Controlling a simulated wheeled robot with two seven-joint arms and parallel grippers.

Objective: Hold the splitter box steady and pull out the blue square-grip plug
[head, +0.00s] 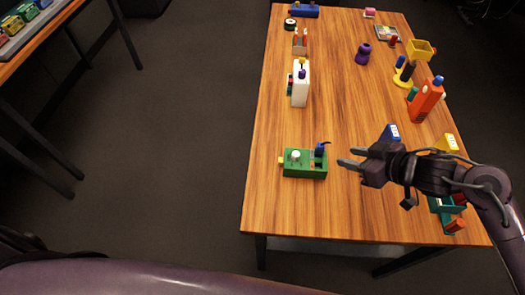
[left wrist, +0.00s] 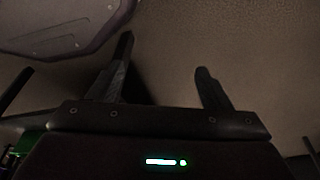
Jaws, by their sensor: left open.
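A green box (head: 298,170) with a white ball on top lies near the table's left edge in the head view. A blue squarish block (head: 320,149) with a dark curved piece stands at its back right corner. It looks like the blue plug, but is too small to be sure. My right gripper (head: 346,158) is just right of the box, fingers pointing left, open and empty; it appears apart from the box. My left gripper (left wrist: 164,54) shows only in the left wrist view, open and empty over dark floor.
On the wooden table (head: 340,110), a white upright box (head: 300,88) stands behind the green box. An orange block (head: 424,103) and a yellow bin (head: 421,48) stand at the right. The table's middle is clear. Another table (head: 40,35) is at far left.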

